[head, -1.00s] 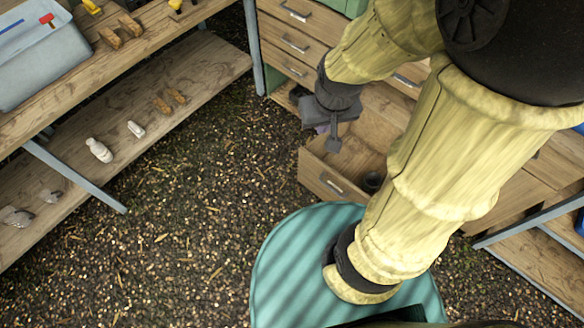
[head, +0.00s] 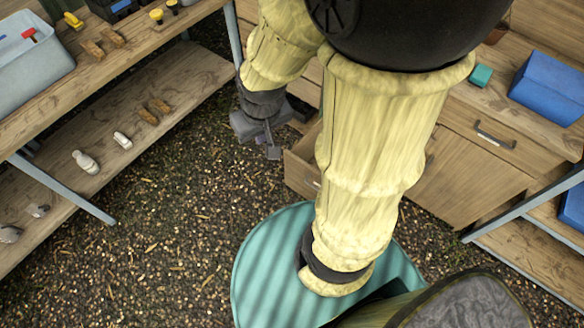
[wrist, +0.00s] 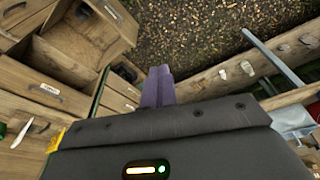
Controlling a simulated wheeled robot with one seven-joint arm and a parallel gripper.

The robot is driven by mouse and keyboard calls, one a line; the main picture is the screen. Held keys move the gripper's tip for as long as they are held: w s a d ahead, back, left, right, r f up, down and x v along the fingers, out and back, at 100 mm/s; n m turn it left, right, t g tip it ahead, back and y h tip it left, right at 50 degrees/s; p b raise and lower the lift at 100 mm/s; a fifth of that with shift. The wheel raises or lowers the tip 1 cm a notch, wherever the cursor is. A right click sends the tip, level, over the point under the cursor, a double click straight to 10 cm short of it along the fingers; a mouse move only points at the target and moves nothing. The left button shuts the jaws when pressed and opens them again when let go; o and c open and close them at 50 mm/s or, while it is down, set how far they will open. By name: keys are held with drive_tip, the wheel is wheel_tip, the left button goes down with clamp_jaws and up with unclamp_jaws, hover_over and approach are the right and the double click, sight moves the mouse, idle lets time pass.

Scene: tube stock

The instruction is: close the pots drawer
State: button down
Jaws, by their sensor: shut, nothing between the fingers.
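The pots drawer (head: 300,176) is a wooden drawer standing open low on the wooden cabinet in the head view. My arm hides most of its inside. In the wrist view the open drawer (wrist: 72,50) is at the upper left, with a dark round thing, perhaps a pot (wrist: 83,12), at its far end. My gripper (head: 273,152) is shut and empty, pointing down just left of the drawer's front corner in the head view. Its fingers (wrist: 159,84) show right of the drawer in the wrist view. I see no contact with the drawer.
A two-level wooden shelf (head: 150,125) with blue-grey legs runs along the left. A blue box (head: 548,88) and a small teal box (head: 481,75) stand on the cabinet top at right. The gravel floor (head: 175,215) between shelf and drawer is clear.

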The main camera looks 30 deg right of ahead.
drive_tip(key=w+a+f+m+t+b, duration=0.25)
drive_tip(key=w+f+m+b, duration=0.55)
drive_tip(key=w+f+b, duration=0.6)
drive_tip(key=w+d+f+m+t+h+b, duration=0.1)
drive_tip(key=w+f+m+h+b, duration=0.2)
drive_tip(key=f, duration=0.5)
drive_tip(key=w+d+f+m+t+h+b, duration=0.1)
drive_tip(key=w+d+f+m+b, duration=0.1)
drive_tip(key=f+m+b, duration=0.5)
drive_tip(key=w+d+f+m+t+h+b, duration=0.1)
drive_tip(key=w+f+m+t+h+b, duration=0.15)
drive_tip(key=f, duration=0.75)
drive_tip(key=s+d+f+m+g+h+b, duration=0.1)
drive_tip(key=s+d+f+m+h+b, duration=0.1)
drive_tip(key=f+b, duration=0.3)
drive_tip(key=s+d+f+m+g+h+b, duration=0.1)
drive_tip(key=f+m+h+b, duration=0.3)
drive_tip(key=f, duration=0.6)
drive_tip(key=s+d+f+m+h+b, duration=0.2)
drive_tip(key=s+f+m+h+b, duration=0.2)
drive_tip(key=f, duration=0.4)
drive_tip(key=m+b, duration=0.1)
drive_tip(key=b, duration=0.1)
drive_tip(key=shift+d+g+b, duration=0.35)
drive_tip(key=shift+g+b, duration=0.05)
drive_tip(key=shift+s+f, duration=0.1)
